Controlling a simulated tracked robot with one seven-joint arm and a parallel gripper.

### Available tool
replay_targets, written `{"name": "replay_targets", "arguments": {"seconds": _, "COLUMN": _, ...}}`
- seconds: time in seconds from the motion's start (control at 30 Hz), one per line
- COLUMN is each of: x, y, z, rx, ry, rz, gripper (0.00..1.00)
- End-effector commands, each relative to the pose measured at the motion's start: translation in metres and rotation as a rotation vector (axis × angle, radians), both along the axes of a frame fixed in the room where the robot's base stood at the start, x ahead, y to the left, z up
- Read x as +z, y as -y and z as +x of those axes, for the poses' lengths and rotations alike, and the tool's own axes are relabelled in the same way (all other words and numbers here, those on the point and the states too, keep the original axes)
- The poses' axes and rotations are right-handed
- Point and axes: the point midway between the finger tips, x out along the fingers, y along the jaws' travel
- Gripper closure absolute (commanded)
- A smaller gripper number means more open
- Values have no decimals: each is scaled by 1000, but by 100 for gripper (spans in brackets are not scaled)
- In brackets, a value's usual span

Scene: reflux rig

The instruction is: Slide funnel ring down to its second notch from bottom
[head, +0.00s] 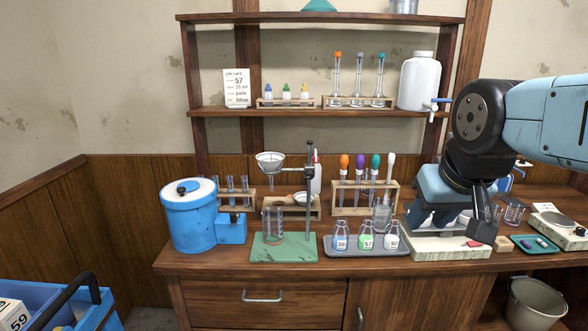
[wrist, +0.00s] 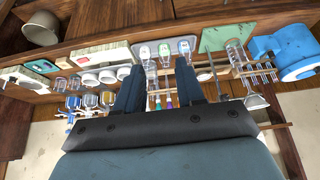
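The funnel ring (head: 284,169) holds a glass funnel (head: 270,160) high on the upright rod (head: 310,200), close to the rod's top. The rod rises from a green stand base (head: 270,253); the notches are too small to make out. A glass beaker (head: 273,226) stands on the base below the funnel. In the wrist view the green base (wrist: 214,40) and the funnel (wrist: 255,101) show at the right. My gripper (head: 452,226) is well to the right of the stand, pointing down; in the wrist view its fingers (wrist: 160,88) are apart with nothing held.
A grey tray (head: 352,251) with several labelled bottles lies between stand and gripper. A wooden rack (head: 340,210) with colored droppers stands behind it. A blue pot (head: 190,222) is left of the stand. Shelves (head: 300,112) rise behind.

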Motion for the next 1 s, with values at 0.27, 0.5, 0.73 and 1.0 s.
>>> {"name": "replay_targets", "arguments": {"seconds": 0.27, "x": 0, "y": 0, "z": 1, "rx": 4, "ry": -6, "rz": -5, "gripper": 62}}
{"name": "replay_targets", "arguments": {"seconds": 0.5, "x": -14, "y": 3, "z": 21, "rx": 78, "ry": -117, "rz": -148, "gripper": 62}}
{"name": "replay_targets", "arguments": {"seconds": 0.73, "x": -28, "y": 0, "z": 65, "rx": 192, "ry": -225, "rz": -446, "gripper": 62}}
{"name": "replay_targets", "arguments": {"seconds": 1.0, "x": -31, "y": -40, "z": 133, "rx": 333, "ry": -195, "rz": -833, "gripper": 62}}
